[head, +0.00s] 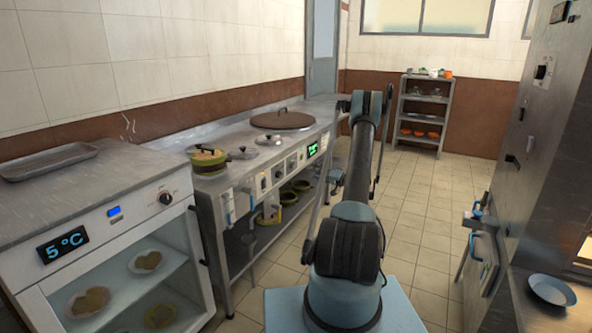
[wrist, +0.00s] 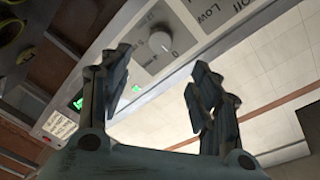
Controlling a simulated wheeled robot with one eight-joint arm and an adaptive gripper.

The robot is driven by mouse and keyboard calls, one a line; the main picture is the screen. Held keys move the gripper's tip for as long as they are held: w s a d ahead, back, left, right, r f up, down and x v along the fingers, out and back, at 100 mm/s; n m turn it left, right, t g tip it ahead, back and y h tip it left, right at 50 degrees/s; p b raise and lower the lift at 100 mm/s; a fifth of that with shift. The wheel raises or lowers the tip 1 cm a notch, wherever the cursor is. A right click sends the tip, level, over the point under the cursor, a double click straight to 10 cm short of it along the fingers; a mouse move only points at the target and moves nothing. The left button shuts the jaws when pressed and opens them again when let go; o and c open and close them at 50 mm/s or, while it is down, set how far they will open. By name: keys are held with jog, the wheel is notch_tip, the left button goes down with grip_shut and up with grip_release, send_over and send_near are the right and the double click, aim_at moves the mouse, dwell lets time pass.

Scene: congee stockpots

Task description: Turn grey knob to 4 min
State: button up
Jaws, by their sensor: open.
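The fingers appear apart from the knob. In the head view my arm reaches toward the far end of the steel counter (head: 222,178), and my gripper cannot be made out clearly there.
A small green display (wrist: 78,103) is lit on the panel; it also shows on the counter front in the head view (head: 312,149). A fridge with a black knob (head: 165,198) stands front left. Tiled floor (head: 425,205) lies open right of my arm.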

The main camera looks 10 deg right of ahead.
aim_at(295, 165)
jog(key=x, duration=1.3)
jog(key=c, duration=1)
